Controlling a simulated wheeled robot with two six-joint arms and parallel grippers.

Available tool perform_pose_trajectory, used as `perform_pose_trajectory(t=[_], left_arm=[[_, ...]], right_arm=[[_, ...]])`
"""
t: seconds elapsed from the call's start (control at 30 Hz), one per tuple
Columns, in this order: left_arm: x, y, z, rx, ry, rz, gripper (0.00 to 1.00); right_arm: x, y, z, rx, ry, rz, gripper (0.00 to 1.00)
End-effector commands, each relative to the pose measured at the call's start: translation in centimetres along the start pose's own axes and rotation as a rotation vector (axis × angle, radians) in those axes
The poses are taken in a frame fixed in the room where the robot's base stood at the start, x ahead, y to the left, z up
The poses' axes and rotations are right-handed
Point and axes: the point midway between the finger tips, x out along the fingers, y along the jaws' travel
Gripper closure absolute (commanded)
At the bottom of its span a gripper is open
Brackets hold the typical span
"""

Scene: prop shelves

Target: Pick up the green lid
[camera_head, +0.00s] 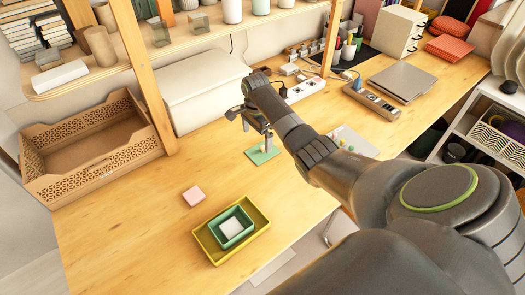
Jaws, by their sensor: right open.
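The green lid (258,157) is a flat light-green square lying on the wooden table, left of the middle of the desk. My right gripper (258,132) is open and sits just above the lid, with a finger pointing down over it. The gripper partly covers the lid, and I cannot tell whether a finger touches it. A green box (245,238) stands inside a yellow box (262,229), with a white block (231,227) inside the green one. My left gripper is not in view.
A perforated wooden crate (95,178) and a white bin (198,90) stand behind, near a wooden shelf post (143,75). A grey laptop (402,81) lies at the back right. The table around the pink square is clear.

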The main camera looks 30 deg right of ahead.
Motion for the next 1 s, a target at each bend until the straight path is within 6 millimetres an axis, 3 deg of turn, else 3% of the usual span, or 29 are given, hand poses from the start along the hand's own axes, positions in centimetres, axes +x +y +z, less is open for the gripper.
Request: perform_pose_trajectory(t=[0.23, 0.5, 0.83, 1.0], left_arm=[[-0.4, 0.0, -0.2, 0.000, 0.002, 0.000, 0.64], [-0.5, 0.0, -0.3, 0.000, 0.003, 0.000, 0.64], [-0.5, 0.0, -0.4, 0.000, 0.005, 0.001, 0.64], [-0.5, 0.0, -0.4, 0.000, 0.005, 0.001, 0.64]], right_arm=[[1.7, 0.3, 0.0, 0.000, -0.001, 0.002, 0.00], [5.5, 0.8, -0.2, -0.001, -0.001, 0.002, 0.00], [6.0, 0.8, -0.2, -0.001, 0.000, -0.001, 0.00], [6.0, 0.8, -0.2, -0.001, 0.000, -0.001, 0.21]])
